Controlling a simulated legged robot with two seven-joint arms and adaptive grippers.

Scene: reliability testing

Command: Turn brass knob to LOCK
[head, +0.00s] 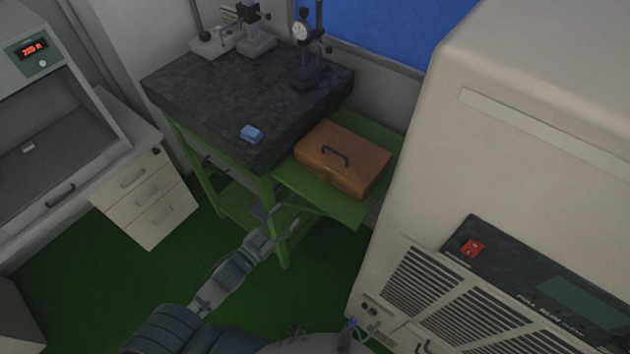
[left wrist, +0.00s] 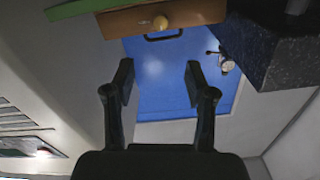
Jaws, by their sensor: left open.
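The brass knob (left wrist: 160,21) is a small round yellow knob on the front face of a brown wooden box (left wrist: 125,22), near the top of the left wrist view, which is upside down. In the head view the box (head: 352,153) sits on a green shelf with a dark handle on its lid; I cannot make out the knob there. No LOCK mark is readable. My left gripper (head: 281,216) is open and empty, in front of and below the box. In the left wrist view its fingers (left wrist: 159,82) are apart, with the knob beyond them. My right gripper is not seen.
A large beige machine (head: 520,130) stands close on the right. White drawers (head: 147,200) stand on the left. The green floor between is clear.

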